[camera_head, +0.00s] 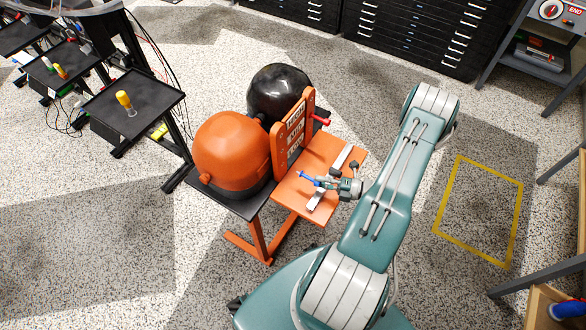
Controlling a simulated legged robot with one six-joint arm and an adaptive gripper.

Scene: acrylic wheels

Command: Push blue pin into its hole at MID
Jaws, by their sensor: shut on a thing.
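The blue pin (309,179) is held out from the end of my gripper (318,183), above the orange shelf. My gripper is shut on the pin, and its fingers are small and partly merged with the pin in this view. The upright orange panel (279,156) stands to the left of the pin, with a dark labelled strip (294,135) on its face. The labels are too small to read, so I cannot tell which hole is MID. A gap shows between the pin's tip and the panel. A red pin (322,122) sticks out near the panel's upper right end.
An orange dome (231,150) and a black dome (279,92) stand behind the panel. Pale bars (342,158) lie on the orange shelf (292,192) near my gripper. A black stand with a yellow-handled tool (124,99) is at left. Open floor lies right of my arm.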

